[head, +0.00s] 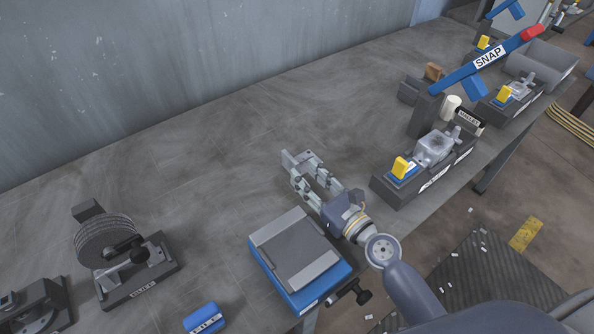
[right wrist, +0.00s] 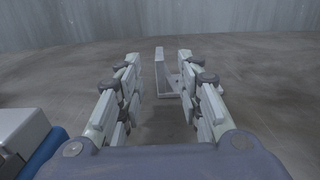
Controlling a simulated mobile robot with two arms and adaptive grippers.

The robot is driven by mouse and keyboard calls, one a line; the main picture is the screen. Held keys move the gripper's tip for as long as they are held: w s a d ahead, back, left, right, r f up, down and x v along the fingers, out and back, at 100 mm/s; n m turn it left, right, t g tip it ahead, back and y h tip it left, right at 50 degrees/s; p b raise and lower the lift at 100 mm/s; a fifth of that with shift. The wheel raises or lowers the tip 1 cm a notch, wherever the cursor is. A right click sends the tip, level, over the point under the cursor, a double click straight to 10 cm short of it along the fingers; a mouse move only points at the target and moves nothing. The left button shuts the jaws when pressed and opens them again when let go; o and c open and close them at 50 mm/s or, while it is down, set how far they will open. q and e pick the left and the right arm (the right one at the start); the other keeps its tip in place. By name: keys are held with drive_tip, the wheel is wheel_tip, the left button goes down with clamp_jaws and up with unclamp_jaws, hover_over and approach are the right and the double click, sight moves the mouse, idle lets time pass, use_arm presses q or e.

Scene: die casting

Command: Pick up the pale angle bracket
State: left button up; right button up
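The pale angle bracket (head: 303,157) stands on the grey workbench just beyond the fingertips of my right gripper (head: 311,177), partly hidden by it in the head view. In the right wrist view the bracket (right wrist: 160,69) shows an upright plate in the gap between the fingers and a foot running right, partly behind the right finger. My right gripper (right wrist: 158,80) is open and empty, low over the bench, with its fingers spread on either side of the line to the bracket. My left gripper is not in view.
A blue vise-like block with grey jaws (head: 297,255) sits beside my right wrist. Dark fixtures with yellow clamps (head: 402,168) and a blue SNAP lever (head: 487,60) stand to the right. A wheel device (head: 105,243) stands at left. The bench behind the bracket is clear up to the wall.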

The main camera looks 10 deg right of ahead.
sight(283, 151)
drive_tip(key=shift+w+a+r, duration=0.2)
drive_tip(key=shift+w, duration=0.3)
drive_tip(key=p+x, duration=0.1)
drive_tip(key=x, duration=0.5)
drive_tip(key=shift+w+a+f, duration=0.1)
drive_tip(key=shift+w, duration=0.1)
clamp_jaws()
